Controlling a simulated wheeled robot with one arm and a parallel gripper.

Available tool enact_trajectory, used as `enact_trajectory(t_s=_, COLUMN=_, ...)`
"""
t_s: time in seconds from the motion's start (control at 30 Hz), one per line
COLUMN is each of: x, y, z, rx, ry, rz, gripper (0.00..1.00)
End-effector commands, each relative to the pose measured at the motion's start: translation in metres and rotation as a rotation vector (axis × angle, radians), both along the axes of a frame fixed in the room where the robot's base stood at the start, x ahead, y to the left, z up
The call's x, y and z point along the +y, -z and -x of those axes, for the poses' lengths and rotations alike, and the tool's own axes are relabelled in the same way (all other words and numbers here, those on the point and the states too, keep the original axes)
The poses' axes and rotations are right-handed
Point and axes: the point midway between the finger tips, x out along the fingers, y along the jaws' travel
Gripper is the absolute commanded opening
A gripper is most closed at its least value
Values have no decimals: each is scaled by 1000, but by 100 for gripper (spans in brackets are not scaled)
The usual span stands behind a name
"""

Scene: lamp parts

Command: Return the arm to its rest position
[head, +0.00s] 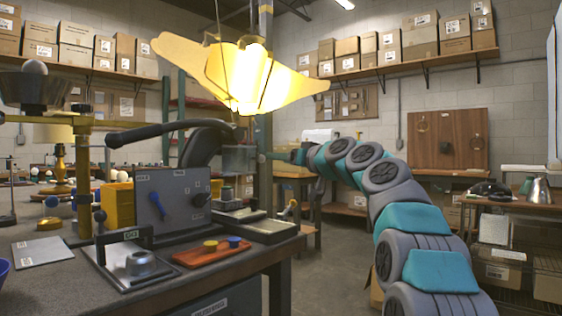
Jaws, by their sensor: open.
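My arm of teal and grey segments (385,185) rises from the lower right and bends over toward the middle of the head view. Its far end, with my gripper (268,155), points left beyond the workbench's right end. My gripper is open but small here, and its fingers are hard to make out. I see nothing held in it. A translucent grey box-like piece (239,159) shows just left of it; I cannot tell whether they touch. A lit lamp with yellow wing-like shades (243,72) hangs above, apart from my gripper.
The dark workbench (60,285) fills the lower left, with a grey control panel (170,203), an orange tray (212,252) and a black curved arm-like fixture (165,132). A side table (515,204) stands at the right. Floor shows between the bench and my arm.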

Motion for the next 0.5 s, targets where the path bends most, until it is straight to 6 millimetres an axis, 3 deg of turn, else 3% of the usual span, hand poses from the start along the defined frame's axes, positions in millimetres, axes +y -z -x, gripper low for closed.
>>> enact_trajectory(t_s=0.37, x=0, y=4, z=2, rx=18, ry=1, rz=5, gripper=62)
enact_trajectory(t_s=0.5, x=0, y=28, z=14, rx=114, ry=4, rz=39, gripper=62)
